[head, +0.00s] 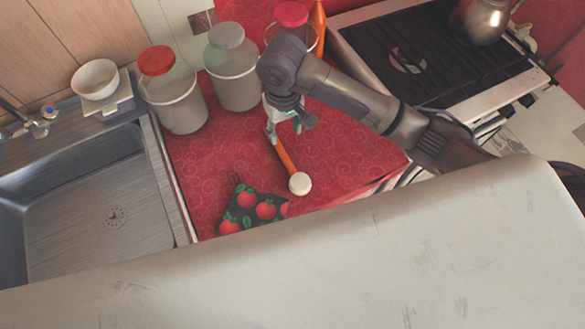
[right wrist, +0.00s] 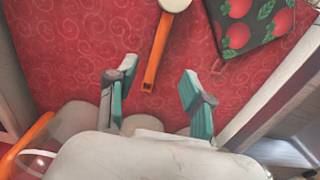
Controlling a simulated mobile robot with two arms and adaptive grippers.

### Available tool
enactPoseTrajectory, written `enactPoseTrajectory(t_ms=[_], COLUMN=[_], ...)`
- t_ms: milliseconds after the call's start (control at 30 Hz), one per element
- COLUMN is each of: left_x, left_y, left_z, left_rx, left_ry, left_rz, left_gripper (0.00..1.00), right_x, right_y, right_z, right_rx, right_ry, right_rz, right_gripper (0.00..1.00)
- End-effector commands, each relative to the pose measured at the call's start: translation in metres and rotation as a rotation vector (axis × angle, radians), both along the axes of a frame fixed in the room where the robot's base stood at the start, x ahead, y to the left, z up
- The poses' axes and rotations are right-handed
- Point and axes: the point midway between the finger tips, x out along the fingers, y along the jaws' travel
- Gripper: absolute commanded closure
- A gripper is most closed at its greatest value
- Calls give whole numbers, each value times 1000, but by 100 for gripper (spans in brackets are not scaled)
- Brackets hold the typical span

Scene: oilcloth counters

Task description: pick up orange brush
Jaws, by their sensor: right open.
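The orange brush (head: 285,157) lies on the red patterned counter, with its round cream head (head: 300,183) towards me and its orange handle running back under my right gripper. My right gripper (head: 287,127) is open and empty above the handle's far end. In the right wrist view the open teal fingers (right wrist: 157,92) stand either side of the line of the brush handle (right wrist: 158,50), whose end lies between and just ahead of the fingertips. I cannot tell the exact height of the gripper above the counter. My left gripper is not in view.
A dark potholder with red fruit (head: 251,209) lies left of the brush head. Lidded canisters (head: 232,80) stand behind, close to my gripper. A metal sink (head: 85,200) is on the left, and a stove (head: 430,60) with a kettle (head: 480,20) is on the right.

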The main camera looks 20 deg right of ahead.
Motion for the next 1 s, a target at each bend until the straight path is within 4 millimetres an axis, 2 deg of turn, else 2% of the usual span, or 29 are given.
enactPoseTrajectory(t_ms=[400,633,900,1000], left_x=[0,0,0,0], left_y=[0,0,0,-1], left_z=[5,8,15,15], left_rx=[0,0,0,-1], left_ry=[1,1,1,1], left_rz=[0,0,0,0], left_gripper=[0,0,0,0], right_x=[-1,-2,-4,-3], right_y=[0,-1,-1,-1], right_z=[-72,-88,-127,-133], right_rx=[-2,-2,0,0], right_ry=[3,2,1,-1], right_rz=[1,1,2,3], right_gripper=[49,49,49,49])
